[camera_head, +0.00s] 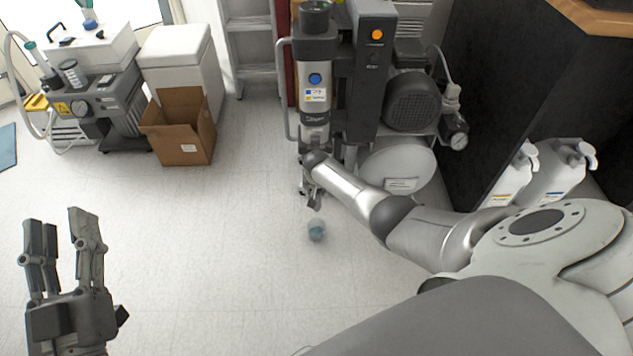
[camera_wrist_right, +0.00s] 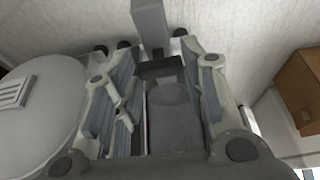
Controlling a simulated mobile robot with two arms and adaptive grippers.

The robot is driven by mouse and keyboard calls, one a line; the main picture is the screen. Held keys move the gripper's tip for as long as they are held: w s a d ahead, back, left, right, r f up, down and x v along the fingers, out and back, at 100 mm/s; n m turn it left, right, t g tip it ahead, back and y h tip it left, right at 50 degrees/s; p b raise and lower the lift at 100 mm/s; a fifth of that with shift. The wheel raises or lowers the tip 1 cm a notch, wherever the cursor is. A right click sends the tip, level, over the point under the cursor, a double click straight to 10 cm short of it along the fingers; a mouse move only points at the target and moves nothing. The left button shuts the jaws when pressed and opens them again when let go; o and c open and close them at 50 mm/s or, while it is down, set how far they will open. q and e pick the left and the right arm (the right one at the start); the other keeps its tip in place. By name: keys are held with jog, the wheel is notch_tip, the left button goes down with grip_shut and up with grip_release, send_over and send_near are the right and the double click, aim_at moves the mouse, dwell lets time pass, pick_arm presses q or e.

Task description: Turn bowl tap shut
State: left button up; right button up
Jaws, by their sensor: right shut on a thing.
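In the right wrist view my right gripper (camera_wrist_right: 157,70) is shut on a dark piece (camera_wrist_right: 160,68) below a grey upright bar. This appears to be the bowl tap; its turn angle cannot be told. A small cup with bluish liquid (camera_head: 317,230) is on the floor just below. My left gripper (camera_head: 60,225) is open and empty.
A round grey tank (camera_head: 400,170) and a black motor (camera_head: 412,100) are right of the column. An open cardboard box (camera_head: 182,130) and another machine (camera_head: 95,95) are at left. White jugs (camera_head: 555,172) stand at right.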

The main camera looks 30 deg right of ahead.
jog(key=shift+a, duration=0.1)
dwell(0.3)
jog(key=o, duration=1)
jog(key=shift+v, duration=5.95)
